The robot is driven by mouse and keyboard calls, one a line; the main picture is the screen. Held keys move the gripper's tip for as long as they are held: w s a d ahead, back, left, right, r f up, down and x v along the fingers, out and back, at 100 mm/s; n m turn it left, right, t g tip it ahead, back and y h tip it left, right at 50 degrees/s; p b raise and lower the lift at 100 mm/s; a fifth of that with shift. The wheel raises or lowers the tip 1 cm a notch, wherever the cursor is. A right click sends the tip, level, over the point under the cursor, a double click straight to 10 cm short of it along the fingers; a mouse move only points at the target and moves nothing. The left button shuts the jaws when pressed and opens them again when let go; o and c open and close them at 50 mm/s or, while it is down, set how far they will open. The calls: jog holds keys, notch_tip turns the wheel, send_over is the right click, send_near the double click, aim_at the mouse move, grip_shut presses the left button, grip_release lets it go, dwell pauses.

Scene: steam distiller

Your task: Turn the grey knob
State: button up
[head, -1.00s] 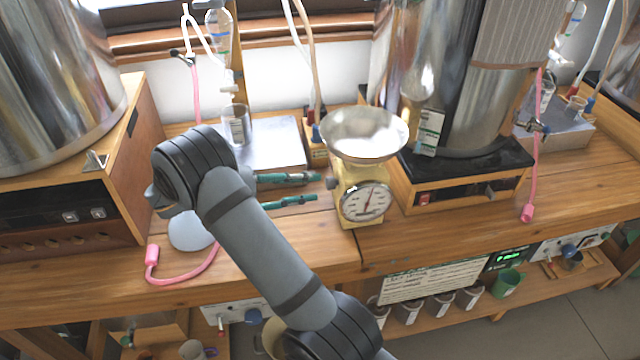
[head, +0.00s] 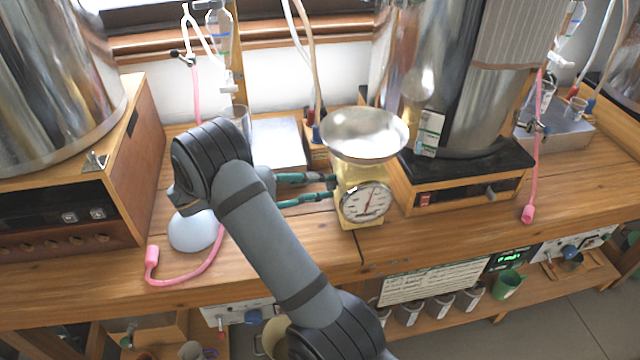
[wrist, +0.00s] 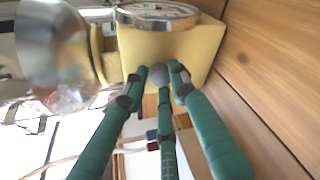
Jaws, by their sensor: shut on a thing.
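The grey knob (wrist: 158,74) sticks out of the side of a yellow kitchen scale (wrist: 172,42). In the wrist view it sits between the green fingers of my gripper (wrist: 160,82), which are closed around it. In the head view my gripper (head: 331,188) reaches from the left to the left side of the scale (head: 351,181), and its fingertips hide most of the knob. The scale stands upright, with a round white dial (head: 368,202) in front and a metal bowl (head: 364,134) on top.
A steel boiler on a wooden base (head: 463,188) stands close right of the scale. A pink hose (head: 190,277) and a pale dome (head: 192,232) lie to the left. The counter in front of the scale is clear.

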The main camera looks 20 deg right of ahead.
grip_shut()
jog(key=shift+f, duration=0.1)
jog(key=m+t+b, duration=0.1)
jog(key=m+b, duration=0.1)
jog(key=m+t+h+b, duration=0.1)
jog(key=m+b, duration=0.1)
jog(key=m+h+b, duration=0.1)
jog(key=m+b, duration=0.1)
jog(key=m, duration=0.1)
jog(key=shift+s+f+t+b, duration=0.25)
jog(key=shift+f+t+b, duration=0.05)
jog(key=shift+f+t, duration=0.1)
jog(key=shift+m+h+b, duration=0.5)
jog(key=shift+m+b, duration=0.1)
jog(key=shift+m, duration=0.8)
jog(key=o, duration=0.6)
grip_release()
jog(key=shift+w, duration=0.1)
jog(key=shift+c, duration=0.2)
